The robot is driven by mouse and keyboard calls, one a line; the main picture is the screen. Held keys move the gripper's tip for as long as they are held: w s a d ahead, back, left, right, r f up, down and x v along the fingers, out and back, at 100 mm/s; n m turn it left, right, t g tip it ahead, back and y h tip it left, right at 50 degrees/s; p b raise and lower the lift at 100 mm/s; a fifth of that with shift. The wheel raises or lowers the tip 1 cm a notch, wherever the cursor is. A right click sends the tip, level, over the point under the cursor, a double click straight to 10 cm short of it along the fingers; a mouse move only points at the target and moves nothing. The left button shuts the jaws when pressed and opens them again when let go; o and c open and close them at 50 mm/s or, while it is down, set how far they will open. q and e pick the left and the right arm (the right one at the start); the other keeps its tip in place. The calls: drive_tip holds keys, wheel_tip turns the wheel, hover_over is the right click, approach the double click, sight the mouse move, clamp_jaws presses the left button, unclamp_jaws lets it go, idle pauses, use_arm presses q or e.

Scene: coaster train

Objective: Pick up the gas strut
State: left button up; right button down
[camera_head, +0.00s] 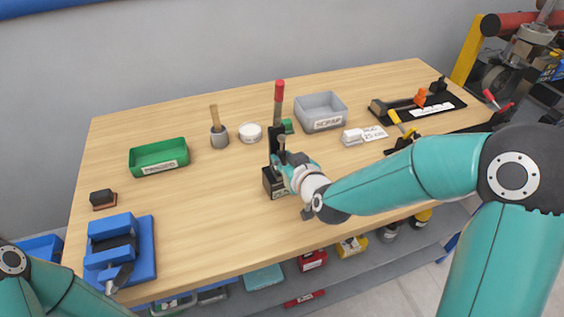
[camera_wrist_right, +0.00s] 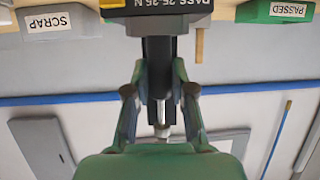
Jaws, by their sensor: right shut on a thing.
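The gas strut (camera_wrist_right: 161,113) stands upright between the fingers of my right gripper (camera_head: 284,163), a dark body with a silver rod end. In the right wrist view, which is upside down, my right gripper (camera_wrist_right: 160,98) has one finger on each side of it and is shut on it. The strut is at a black tester (camera_head: 276,183) with a tall red-handled lever (camera_head: 279,92). A label with "PASS 25-25 N" shows on the tester in the wrist view (camera_wrist_right: 170,8). Fingers and the tester's column partly hide the strut.
A green tray (camera_head: 159,165) labelled PASSED lies left, and a grey SCRAP tray (camera_head: 320,122) behind right. The left-centre tabletop is clear.

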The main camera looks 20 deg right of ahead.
sight(281, 136)
drive_tip(key=shift+s+r, duration=0.1)
drive_tip(key=shift+r, duration=0.15)
drive_tip(key=shift+s+r+b, duration=0.1)
drive_tip(key=shift+r+b, duration=0.05)
drive_tip(key=shift+b, duration=0.15)
wheel_tip(281, 136, up, 6)
drive_tip(key=shift+r+p, duration=0.25)
drive_tip(key=shift+p, duration=0.15)
drive_tip(key=s+d+b, duration=0.2)
drive_tip(key=s+b, duration=0.7)
drive_tip(key=s, duration=1)
drive_tip(key=shift+s+d, duration=0.25)
drive_tip(key=shift+s+f, duration=0.1)
